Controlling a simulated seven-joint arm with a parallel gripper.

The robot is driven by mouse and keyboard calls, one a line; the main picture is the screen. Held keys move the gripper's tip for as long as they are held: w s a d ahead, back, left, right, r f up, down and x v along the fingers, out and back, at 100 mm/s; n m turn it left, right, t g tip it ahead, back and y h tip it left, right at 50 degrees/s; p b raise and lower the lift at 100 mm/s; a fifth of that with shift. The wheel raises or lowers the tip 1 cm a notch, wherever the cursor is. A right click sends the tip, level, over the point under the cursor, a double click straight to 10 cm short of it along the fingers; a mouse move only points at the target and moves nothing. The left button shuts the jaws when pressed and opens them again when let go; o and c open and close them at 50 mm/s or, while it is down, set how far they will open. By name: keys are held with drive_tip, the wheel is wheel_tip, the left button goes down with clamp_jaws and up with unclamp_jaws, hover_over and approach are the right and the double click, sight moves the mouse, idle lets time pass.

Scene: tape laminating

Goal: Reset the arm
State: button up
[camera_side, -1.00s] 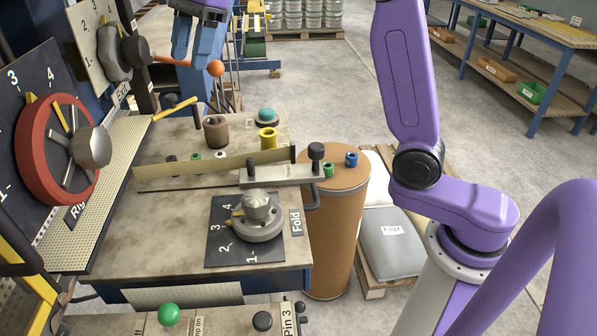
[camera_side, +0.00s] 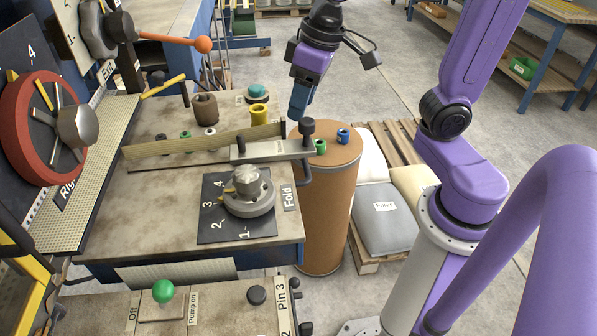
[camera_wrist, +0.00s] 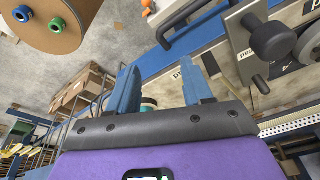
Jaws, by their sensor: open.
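My gripper (camera_side: 299,108) has blue fingers and points down in the side view. It hangs in the air near the top of the brown drum (camera_side: 328,205) and the right end of the bench. In the wrist view my gripper (camera_wrist: 160,85) has its two blue fingers apart with nothing held between them. The bench edge and a grey metal bracket lie beyond the fingers there.
The bench (camera_side: 150,215) carries a Fold dial (camera_side: 248,190), a metal clamp bar (camera_side: 265,150) and a yellow spool (camera_side: 259,114). An orange-ball lever (camera_side: 203,44) juts out at upper left. A red handwheel (camera_side: 25,125) stands at left.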

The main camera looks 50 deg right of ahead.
drive_tip(key=s+d+f+n+g, duration=0.1)
drive_tip(key=s+f+n, duration=0.2)
drive_tip(key=s, duration=0.4)
drive_tip(key=s+d+f+n+g+h, duration=0.1)
drive_tip(key=s+f+n, duration=0.3)
drive_tip(key=s, duration=0.4)
drive_tip(key=shift+s+f+n, duration=0.15)
drive_tip(key=shift+f+n, duration=0.15)
drive_tip(key=shift+n, duration=0.6)
